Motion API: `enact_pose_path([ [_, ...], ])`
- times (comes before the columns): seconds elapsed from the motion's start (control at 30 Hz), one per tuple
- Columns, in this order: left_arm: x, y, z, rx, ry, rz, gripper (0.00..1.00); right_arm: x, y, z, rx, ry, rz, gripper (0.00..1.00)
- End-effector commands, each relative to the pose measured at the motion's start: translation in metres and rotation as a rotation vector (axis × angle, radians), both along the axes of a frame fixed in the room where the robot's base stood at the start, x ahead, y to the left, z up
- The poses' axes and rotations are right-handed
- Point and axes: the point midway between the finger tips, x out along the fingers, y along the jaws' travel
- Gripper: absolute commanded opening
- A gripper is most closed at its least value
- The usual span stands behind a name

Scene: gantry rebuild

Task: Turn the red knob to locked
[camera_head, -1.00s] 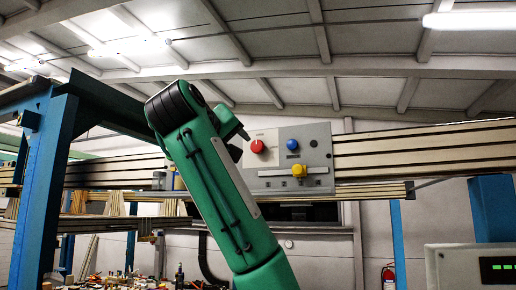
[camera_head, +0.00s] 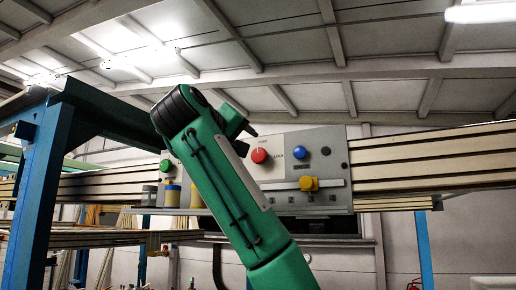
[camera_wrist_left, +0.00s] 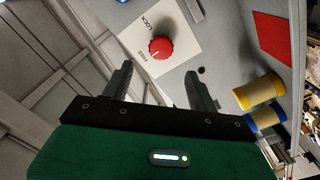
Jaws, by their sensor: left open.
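The red knob (camera_head: 260,156) sits on the grey control panel (camera_head: 333,163), beside the printed word LOCK. In the left wrist view the knob (camera_wrist_left: 161,48) is on a white label plate (camera_wrist_left: 183,22) with LOCK at one side and a second small word at another. Its pale mark points toward the second word, not LOCK. My left gripper (camera_wrist_left: 160,72) is open and empty; the knob appears between and just beyond its fingertips, apart from them. In the head view this gripper (camera_head: 243,132) is up and left of the knob. My right gripper is in neither view.
Yellow and blue cylinders (camera_wrist_left: 258,92) stick out near the right finger in the wrist view. A blue gantry post (camera_head: 40,190) stands at the left.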

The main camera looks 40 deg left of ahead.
Motion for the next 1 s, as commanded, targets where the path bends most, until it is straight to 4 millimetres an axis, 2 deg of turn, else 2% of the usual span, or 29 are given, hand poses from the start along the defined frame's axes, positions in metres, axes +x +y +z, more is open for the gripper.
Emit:
enact_pose_path([
  [0.03, 0.012, 0.003, 0.005, -0.001, 0.005, -0.001, 0.59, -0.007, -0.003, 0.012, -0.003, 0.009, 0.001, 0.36],
  [0.17, 0.036, 0.011, 0.005, -0.001, 0.006, -0.001, 0.59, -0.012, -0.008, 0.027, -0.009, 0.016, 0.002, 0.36],
  [0.3, 0.06, 0.018, 0.004, 0.0, 0.004, -0.001, 0.59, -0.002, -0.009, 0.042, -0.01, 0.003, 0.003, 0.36],
  [0.5, 0.082, 0.026, 0.003, 0.0, 0.002, -0.001, 0.59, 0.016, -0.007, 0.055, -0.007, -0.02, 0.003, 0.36],
  [0.67, 0.089, 0.028, 0.001, 0.001, 0.002, 0.0, 0.59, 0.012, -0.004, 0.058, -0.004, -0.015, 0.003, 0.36],
  [0.93, 0.09, 0.028, 0.0, 0.001, 0.001, -0.001, 0.59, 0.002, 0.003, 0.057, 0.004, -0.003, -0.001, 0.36],
  [0.97, 0.09, 0.028, 0.0, 0.001, 0.001, -0.001, 0.57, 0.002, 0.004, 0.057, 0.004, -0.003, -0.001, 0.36],
  [1.0, 0.09, 0.028, 0.0, 0.001, 0.001, -0.001, 0.5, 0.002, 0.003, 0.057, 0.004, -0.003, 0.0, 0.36],
])
